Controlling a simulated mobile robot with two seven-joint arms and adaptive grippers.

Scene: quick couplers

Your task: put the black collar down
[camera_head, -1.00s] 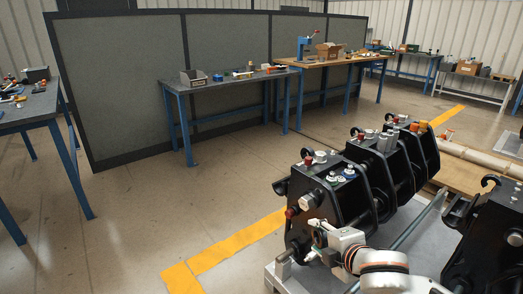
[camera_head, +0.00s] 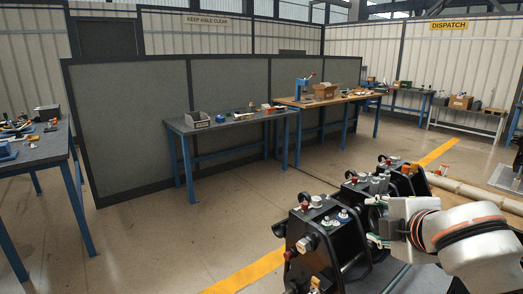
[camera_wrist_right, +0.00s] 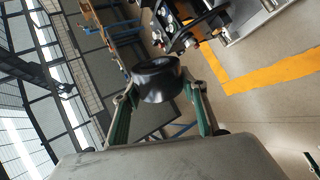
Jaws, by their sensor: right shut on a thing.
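The black collar (camera_wrist_right: 155,82) is a thick dark ring in the right wrist view. My right gripper (camera_wrist_right: 158,88) is shut on it, with one green-padded finger at each side. In the head view my right gripper (camera_head: 376,220) is raised over the black coupler units (camera_head: 325,250), pointing left. I cannot make out the collar against the dark units there. My left gripper is in neither view.
The units carry small coloured fittings on top. A grey workbench (camera_head: 230,124) with small parts and a grey bin (camera_head: 197,119) stands behind, beside a wooden-topped bench (camera_head: 328,99). Another bench (camera_head: 30,152) is at the left. The floor between is clear, with yellow tape.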

